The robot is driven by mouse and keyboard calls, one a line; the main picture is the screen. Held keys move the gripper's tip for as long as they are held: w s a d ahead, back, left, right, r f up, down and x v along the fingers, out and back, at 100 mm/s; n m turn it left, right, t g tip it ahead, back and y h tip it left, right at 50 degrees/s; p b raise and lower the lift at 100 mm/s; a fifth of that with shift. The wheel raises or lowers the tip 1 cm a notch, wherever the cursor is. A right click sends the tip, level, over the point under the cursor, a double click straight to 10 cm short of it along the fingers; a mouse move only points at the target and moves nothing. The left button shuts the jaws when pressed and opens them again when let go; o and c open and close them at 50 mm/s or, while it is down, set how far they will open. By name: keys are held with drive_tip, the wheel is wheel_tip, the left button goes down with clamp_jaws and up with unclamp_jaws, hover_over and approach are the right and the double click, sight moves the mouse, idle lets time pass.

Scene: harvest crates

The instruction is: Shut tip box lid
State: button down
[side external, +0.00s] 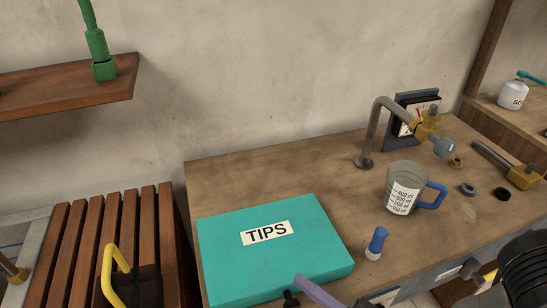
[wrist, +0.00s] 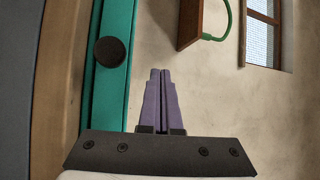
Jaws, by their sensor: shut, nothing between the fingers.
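The teal tip box (side external: 262,270) sits on the wooden bench at the front left, its lid lying flat with the "TIPS" label (side external: 265,233) facing up. The lid looks down on the box; a thin gap cannot be ruled out. My gripper (side external: 299,280) is shut and empty, its purple fingers at the box's front edge; touching or just apart, I cannot tell. In the wrist view the gripper (wrist: 161,72) points along the teal box (wrist: 112,95), just right of it. A round black knob (wrist: 109,51) shows on the box's side. My fingers hide part of the front edge.
A blue-capped small bottle (side external: 376,244) stands right of the box. A measuring jug (side external: 402,188) with a blue handle and a bent metal tap (side external: 375,125) stand farther back. A slatted wooden rack (side external: 90,240) with a yellow handle (side external: 108,270) is at left.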

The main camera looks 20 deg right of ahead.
drive_tip(key=w+r, duration=0.6)
drive_tip(key=r, duration=0.7)
drive_tip(key=w+r, duration=0.3)
drive_tip(key=w, duration=0.4)
drive_tip(key=w+r+m, duration=0.1)
drive_tip(key=w+r, duration=0.3)
drive_tip(key=w, duration=0.3)
drive_tip(key=shift+g+h, duration=0.4)
